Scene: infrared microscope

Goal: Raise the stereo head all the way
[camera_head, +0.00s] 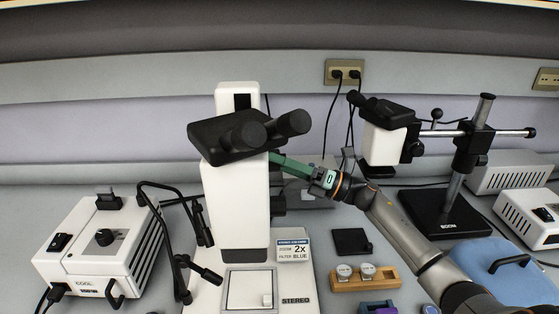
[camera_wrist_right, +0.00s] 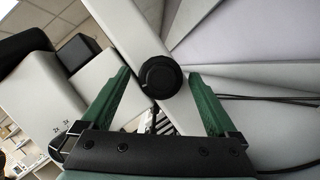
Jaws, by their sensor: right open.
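The stereo microscope's black head (camera_head: 225,138) with two eyepieces sits high on a white column (camera_head: 236,205), above a base marked STEREO (camera_head: 296,300). My right gripper (camera_head: 277,160) reaches in from the right, its green fingers beside the column just below the eyepieces. In the right wrist view, a round black knob (camera_wrist_right: 160,78) shows between the tips of my open right gripper (camera_wrist_right: 158,74), with gaps on both sides. In the head view the fingertips are partly hidden by the head. My left gripper is not in view.
A white light source box (camera_head: 95,250) with black gooseneck lamps (camera_head: 190,225) stands left of the column. At right are a second microscope on a boom stand (camera_head: 445,212), a wooden block (camera_head: 365,279) with round parts, and a blue mat (camera_head: 500,265).

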